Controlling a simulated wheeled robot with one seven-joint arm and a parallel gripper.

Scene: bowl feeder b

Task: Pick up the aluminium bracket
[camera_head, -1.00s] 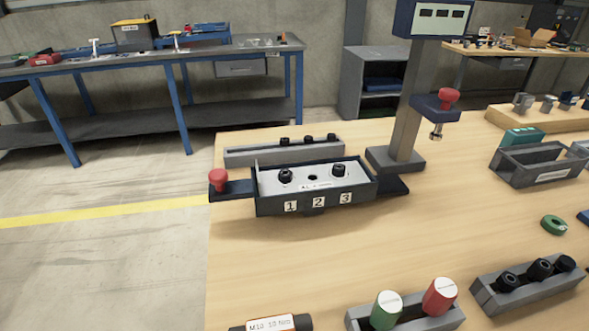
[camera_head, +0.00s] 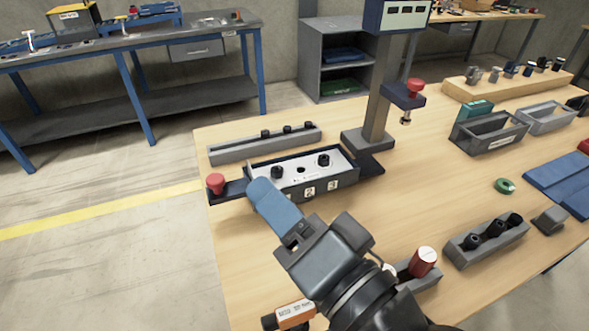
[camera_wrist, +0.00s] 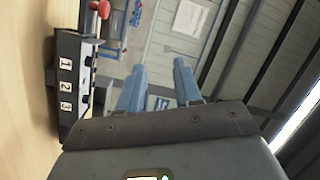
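The aluminium bracket (camera_head: 303,164) is a light silvery plate lying in a dark fixture (camera_head: 318,191) marked 1, 2, 3. Black bolt heads stand at its left and right holes; the middle hole looks empty. My gripper (camera_head: 262,189) has blue fingers and is in front of the fixture's left part in the head view, covering its front left corner. In the wrist view my gripper (camera_wrist: 160,78) shows two fingers well apart with nothing between them. The fixture (camera_wrist: 69,88) appears there at left, sideways, outside the fingers. The bracket's top is hardly visible there.
A red knob (camera_head: 215,181) sits at the fixture's left end. A post with a display (camera_head: 378,100) stands behind right. A grey bolt rail (camera_head: 264,146) lies behind the fixture. A bolt holder (camera_head: 487,240) and bins (camera_head: 490,133) are to the right.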

